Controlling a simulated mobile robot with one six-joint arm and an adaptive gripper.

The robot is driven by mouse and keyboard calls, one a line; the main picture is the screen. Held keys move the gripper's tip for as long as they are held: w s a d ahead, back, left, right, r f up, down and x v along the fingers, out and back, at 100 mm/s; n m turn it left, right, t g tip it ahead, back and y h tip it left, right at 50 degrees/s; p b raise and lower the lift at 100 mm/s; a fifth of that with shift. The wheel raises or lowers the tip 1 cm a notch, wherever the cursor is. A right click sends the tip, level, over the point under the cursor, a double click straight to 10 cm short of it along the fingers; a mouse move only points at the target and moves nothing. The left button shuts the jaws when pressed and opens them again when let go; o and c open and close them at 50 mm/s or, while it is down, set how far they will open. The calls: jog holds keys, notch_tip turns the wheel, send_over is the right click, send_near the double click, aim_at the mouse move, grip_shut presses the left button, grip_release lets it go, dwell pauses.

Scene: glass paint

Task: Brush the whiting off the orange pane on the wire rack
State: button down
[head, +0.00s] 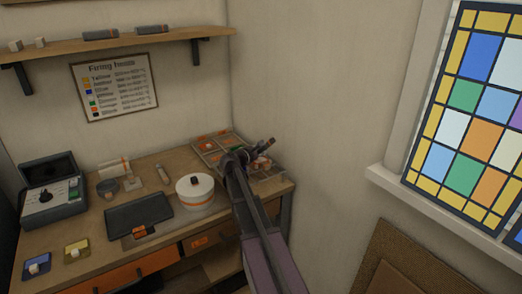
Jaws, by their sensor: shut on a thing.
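My gripper (256,150) is at the back right of the bench, over the right end of a sectioned wooden tray (207,138). It is shut on a thin dark stick-like thing (268,143), perhaps a brush handle; its far end is hard to make out. A small orange piece (139,231) with a pale patch lies near the bench's front edge, on a greyish support that may be the wire rack. It is too small to tell whether the patch is whiting. My gripper is well to the right of it and apart from it.
A white pot (196,192) with an orange band stands between the orange piece and my arm. A dark slab (139,213) lies left of the pot. A grey control box (52,190), a yellow pane (78,253) and a blue pane (38,270) are at left.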

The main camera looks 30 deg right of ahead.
jog(key=shift+s, duration=0.15)
jog(key=shift+s+f, duration=0.1)
jog(key=shift+s, duration=1.35)
jog(key=shift+r+p, duration=0.5)
jog(key=shift+r, duration=0.1)
jog(key=shift+w, duration=0.1)
jog(key=shift+w+d, duration=0.1)
jog(key=shift+w+d, duration=0.4)
jog(key=shift+w, duration=0.6)
jog(key=shift+w+d, duration=0.45)
jog(key=shift+w, duration=0.6)
jog(key=shift+w+d, duration=0.4)
jog(key=shift+w, duration=0.6)
jog(key=shift+f+b, duration=0.55)
